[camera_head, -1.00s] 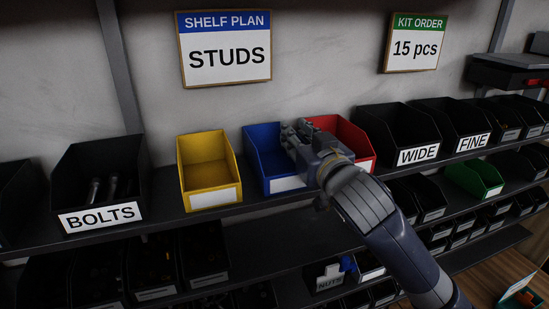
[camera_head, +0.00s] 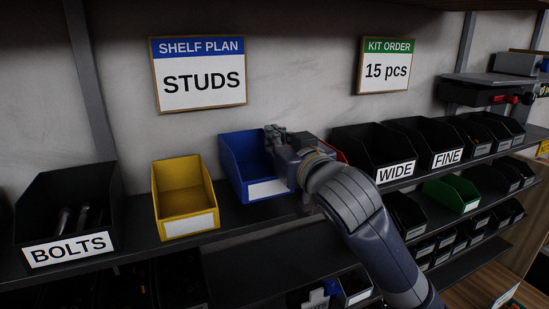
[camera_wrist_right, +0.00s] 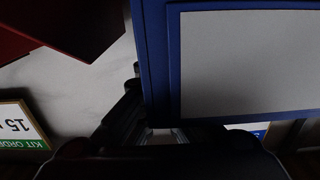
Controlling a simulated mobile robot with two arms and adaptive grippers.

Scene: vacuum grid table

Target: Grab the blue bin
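The blue bin (camera_head: 240,165) sits in the middle of the head view, between the yellow bin and my right gripper. It has a blank white label on its front and appears raised a little above the shelf. My right gripper (camera_head: 275,137) is at its right side, with fingers at the rim of the right wall, and looks shut on it. In the right wrist view the blue bin (camera_wrist_right: 156,60) fills the upper right, with its wall against the dark fingers (camera_wrist_right: 140,115). The exact finger contact is partly hidden. My left gripper is not in view.
The yellow bin (camera_head: 182,192) stands left on the shelf (camera_head: 235,217), with the BOLTS bin (camera_head: 68,195) further left. A red bin (camera_head: 342,157) is mostly hidden behind my right gripper; it also shows in the wrist view (camera_wrist_right: 75,25). The WIDE bin (camera_head: 375,145) is to the right.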

